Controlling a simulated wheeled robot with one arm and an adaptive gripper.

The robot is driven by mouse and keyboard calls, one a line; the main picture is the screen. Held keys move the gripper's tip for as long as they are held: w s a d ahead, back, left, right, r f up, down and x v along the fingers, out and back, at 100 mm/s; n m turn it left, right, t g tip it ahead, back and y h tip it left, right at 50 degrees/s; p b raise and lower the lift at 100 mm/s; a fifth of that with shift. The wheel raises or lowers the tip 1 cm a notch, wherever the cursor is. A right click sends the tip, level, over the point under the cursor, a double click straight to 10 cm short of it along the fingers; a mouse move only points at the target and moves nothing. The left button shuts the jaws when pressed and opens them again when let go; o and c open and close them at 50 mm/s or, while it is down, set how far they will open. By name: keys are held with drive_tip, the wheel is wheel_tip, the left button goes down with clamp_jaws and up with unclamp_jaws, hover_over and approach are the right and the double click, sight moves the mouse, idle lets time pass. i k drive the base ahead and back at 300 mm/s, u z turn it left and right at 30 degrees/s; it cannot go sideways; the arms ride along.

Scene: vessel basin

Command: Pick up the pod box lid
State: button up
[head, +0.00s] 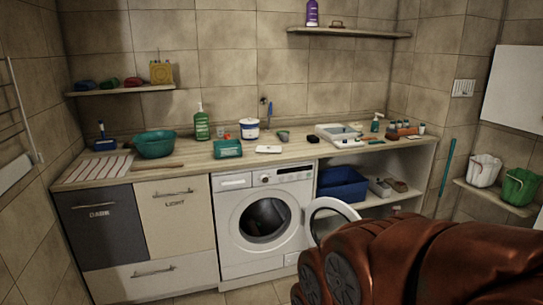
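A teal box (228,148) with a pale label stands on the wooden counter above the washing machine and may be the pod box. A flat white piece (268,150) lies just right of it; I cannot tell whether this is the lid or whether the lid is on the box. A white tub with a blue band (249,128) stands behind them. My arm fills the lower right, below and in front of the counter. My gripper itself is not visible.
The counter (190,160) also holds a teal basin (154,144), a green bottle (202,122) and a white tray (338,134). The washing machine (264,217) has its round door open, swung to the right. A blue bin (342,184) sits on the shelf under the counter.

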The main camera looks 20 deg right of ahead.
sight(268, 148)
drive_tip(key=z, duration=0.7)
drive_tip(key=i, duration=1.1)
drive_tip(key=z, duration=0.55)
drive_tip(key=i, duration=1.4)
drive_tip(key=u, duration=1.45)
drive_tip(key=i, duration=0.9)
drive_tip(key=u, duration=0.95)
